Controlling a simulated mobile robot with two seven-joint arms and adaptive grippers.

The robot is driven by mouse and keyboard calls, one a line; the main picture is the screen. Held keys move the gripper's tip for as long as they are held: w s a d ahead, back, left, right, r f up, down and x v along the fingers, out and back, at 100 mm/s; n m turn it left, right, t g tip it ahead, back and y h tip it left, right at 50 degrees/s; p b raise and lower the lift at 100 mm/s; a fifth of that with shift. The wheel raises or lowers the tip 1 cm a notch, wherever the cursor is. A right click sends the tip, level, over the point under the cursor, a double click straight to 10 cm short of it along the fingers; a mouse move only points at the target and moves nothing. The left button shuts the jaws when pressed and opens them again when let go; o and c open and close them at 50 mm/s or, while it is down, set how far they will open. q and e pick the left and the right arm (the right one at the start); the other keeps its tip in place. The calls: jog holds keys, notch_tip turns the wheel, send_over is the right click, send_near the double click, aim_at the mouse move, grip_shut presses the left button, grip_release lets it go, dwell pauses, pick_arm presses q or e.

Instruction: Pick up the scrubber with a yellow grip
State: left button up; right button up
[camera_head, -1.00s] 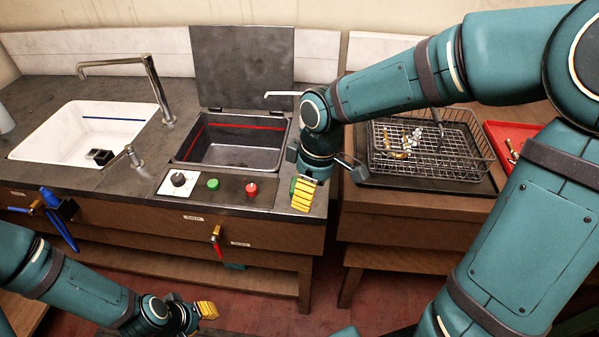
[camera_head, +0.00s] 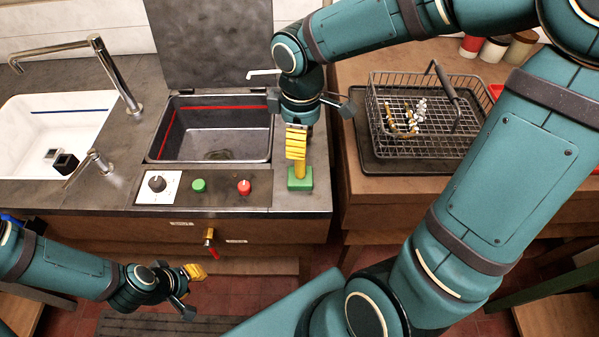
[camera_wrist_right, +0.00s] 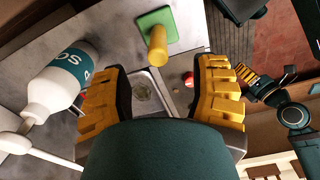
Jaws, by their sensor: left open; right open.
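The scrubber has a flat green pad (camera_head: 301,184) and an upright yellow grip (camera_head: 299,169). It stands on the dark counter near the right front corner, right of the red knob. My right gripper (camera_head: 296,150) hangs just above and behind it, pointing down, and partly overlaps the grip's top. In the right wrist view the fingers (camera_wrist_right: 160,84) are wide apart with nothing between them, and the yellow grip (camera_wrist_right: 158,46) lies ahead, beyond the fingertips. My left gripper (camera_head: 196,272) is low at the left, in front of the counter, open and empty.
A dark sink basin (camera_head: 165,153) with an upright lid lies behind the control panel, with a green knob (camera_head: 199,186) and a red knob (camera_head: 244,187). A white labelled bottle (camera_wrist_right: 60,78) shows in the right wrist view. A wire basket (camera_head: 482,122) stands at the right.

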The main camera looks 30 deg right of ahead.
aim_at(300, 166)
notch_tip(300, 166, down, 2)
jog(key=shift+w+f, duration=0.15)
jog(key=shift+f+b, duration=0.3)
jog(key=shift+f, duration=0.15)
notch_tip(300, 166, down, 5)
jog(key=shift+r+b, duration=0.2)
jog(key=shift+b, duration=0.55)
grip_shut()
